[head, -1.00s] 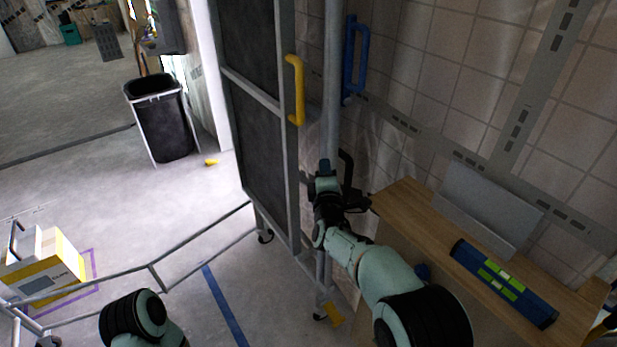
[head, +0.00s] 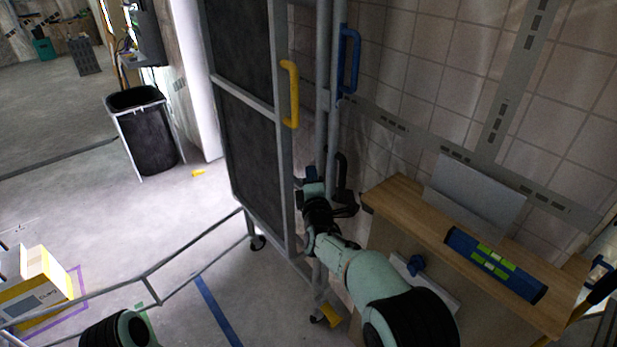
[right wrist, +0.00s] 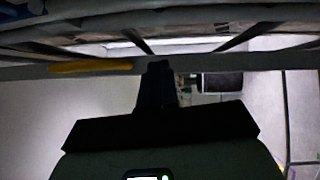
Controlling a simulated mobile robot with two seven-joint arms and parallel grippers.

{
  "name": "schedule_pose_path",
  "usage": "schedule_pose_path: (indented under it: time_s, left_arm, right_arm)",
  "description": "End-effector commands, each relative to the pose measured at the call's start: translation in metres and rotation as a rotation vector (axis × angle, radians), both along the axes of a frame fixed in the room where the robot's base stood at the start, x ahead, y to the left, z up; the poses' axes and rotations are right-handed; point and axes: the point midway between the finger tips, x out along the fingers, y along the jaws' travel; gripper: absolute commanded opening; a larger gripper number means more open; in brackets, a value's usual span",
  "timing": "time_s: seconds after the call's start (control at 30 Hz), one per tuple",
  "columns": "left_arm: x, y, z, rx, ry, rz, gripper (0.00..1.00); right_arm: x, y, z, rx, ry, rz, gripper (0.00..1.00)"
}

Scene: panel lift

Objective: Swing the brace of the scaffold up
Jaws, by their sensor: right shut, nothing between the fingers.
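The scaffold is a grey tubular frame (head: 283,200) on castors with a dark panel and a yellow handle (head: 291,95). I cannot tell for sure which bar is the brace. My right gripper (head: 311,176) is at the uprights, below the yellow handle. In the right wrist view its dark fingers (right wrist: 157,85) are together and empty, close to a grey bar (right wrist: 205,66) with a yellow part on it. My left gripper is out of view; only part of the left arm shows at the bottom left.
A wooden bench (head: 390,205) with a blue-green level (head: 495,265) and a grey plate (head: 478,190) stands at the right by the tiled wall. Low grey rails (head: 195,255) run across the left floor. A black bin (head: 147,135) and a yellow-white box (head: 38,285) are farther left.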

Motion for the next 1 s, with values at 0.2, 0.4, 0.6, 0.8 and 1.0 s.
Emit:
schedule_pose_path:
  time_s: [0.2, 0.4, 0.6, 0.8, 1.0]
  left_arm:
    - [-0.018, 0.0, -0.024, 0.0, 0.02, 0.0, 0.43]
    - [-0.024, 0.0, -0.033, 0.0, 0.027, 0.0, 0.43]
    - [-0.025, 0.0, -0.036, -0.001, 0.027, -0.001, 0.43]
    - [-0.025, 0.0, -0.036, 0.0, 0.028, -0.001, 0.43]
    - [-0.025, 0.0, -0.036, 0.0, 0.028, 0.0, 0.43]
  right_arm:
    - [-0.045, -0.002, -0.004, 0.004, 0.002, 0.003, 0.0]
    - [-0.081, -0.004, -0.001, 0.004, 0.0, 0.001, 0.0]
    - [-0.098, -0.005, 0.0, 0.001, -0.001, 0.0, 0.0]
    - [-0.098, -0.007, -0.015, 0.018, 0.03, 0.001, 0.0]
    - [-0.103, -0.027, -0.125, 0.193, 0.262, -0.008, 0.0]
